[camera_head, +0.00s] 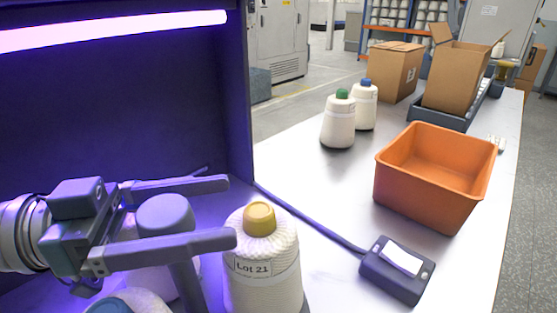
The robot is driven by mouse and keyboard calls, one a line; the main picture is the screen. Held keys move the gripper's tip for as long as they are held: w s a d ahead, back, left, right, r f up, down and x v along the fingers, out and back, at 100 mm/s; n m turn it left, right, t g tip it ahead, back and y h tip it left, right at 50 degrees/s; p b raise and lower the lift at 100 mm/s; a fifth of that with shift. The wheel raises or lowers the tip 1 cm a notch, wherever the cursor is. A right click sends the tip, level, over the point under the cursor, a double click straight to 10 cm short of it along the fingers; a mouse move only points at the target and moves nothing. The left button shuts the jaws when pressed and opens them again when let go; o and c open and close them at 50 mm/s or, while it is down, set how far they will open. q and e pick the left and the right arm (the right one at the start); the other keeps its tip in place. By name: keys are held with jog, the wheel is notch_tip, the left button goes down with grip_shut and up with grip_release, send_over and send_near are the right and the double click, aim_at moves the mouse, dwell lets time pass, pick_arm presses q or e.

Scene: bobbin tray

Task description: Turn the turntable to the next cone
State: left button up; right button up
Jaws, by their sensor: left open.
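A white yarn cone with a yellow top and a "Lot 21" label (262,265) stands upright at the right edge of the purple-lit booth. A cone with a grey-looking top (165,213) stands to its left. The top of another cone, teal in colour (125,303), shows at the bottom edge. My left gripper (228,211) comes in from the left with its fingers apart, one behind and one in front of the grey top. A dark post (187,285) shows below the front finger. The turntable itself is mostly hidden by the cones and gripper. My right gripper is not in view.
The booth wall (120,100) carries a lit tube (110,30).

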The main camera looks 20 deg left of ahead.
pick_arm(q)
jog(key=shift+c, duration=0.4)
grip_shut()
dwell(0.4)
